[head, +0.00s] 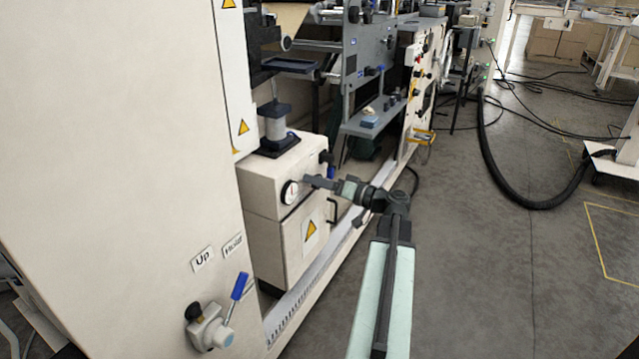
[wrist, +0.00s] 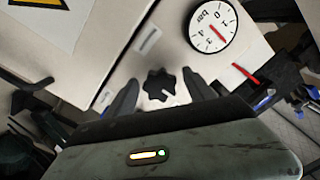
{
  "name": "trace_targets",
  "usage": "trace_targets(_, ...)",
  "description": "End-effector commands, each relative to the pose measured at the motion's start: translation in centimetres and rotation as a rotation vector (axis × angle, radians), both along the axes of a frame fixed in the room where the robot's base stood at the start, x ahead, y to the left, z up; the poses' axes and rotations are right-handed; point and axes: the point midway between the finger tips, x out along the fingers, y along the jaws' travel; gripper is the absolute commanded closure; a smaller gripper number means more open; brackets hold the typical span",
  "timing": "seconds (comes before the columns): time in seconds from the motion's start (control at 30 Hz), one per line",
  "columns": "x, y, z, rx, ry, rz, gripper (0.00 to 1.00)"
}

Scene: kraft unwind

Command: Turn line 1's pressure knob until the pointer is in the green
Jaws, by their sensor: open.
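The black lobed pressure knob (wrist: 163,85) sits on the white box face in the wrist view, with a small pale mark at its lower right. My gripper (wrist: 160,92) is open, with one dark finger on each side of the knob; I cannot tell whether they touch it. The round white gauge (wrist: 213,24), marked "bar", is above right of the knob. A red line shows on its dial, but I cannot make out a green band or a clear pointer reading. In the head view my gripper (head: 318,183) is just right of the gauge (head: 290,192), and the knob is not distinguishable.
The white machine box (head: 285,235) carries a yellow warning label (head: 310,231). A blue-handled lever valve (head: 215,325) is on the large panel at the lower left. A red handle (wrist: 245,74) is right of the knob. Open grey floor (head: 480,260) lies to the right.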

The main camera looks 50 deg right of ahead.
Motion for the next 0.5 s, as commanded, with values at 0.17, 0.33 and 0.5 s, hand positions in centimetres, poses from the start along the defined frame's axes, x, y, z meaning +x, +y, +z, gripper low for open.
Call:
trace_targets(0.17, -0.04, -0.03, 0.00, 0.000, 0.000, 0.000, 0.41)
trace_targets(0.33, -0.08, -0.06, -0.01, 0.000, 0.001, -0.001, 0.88)
trace_targets(0.5, -0.33, -0.30, -0.02, 0.003, 0.001, -0.006, 1.00)
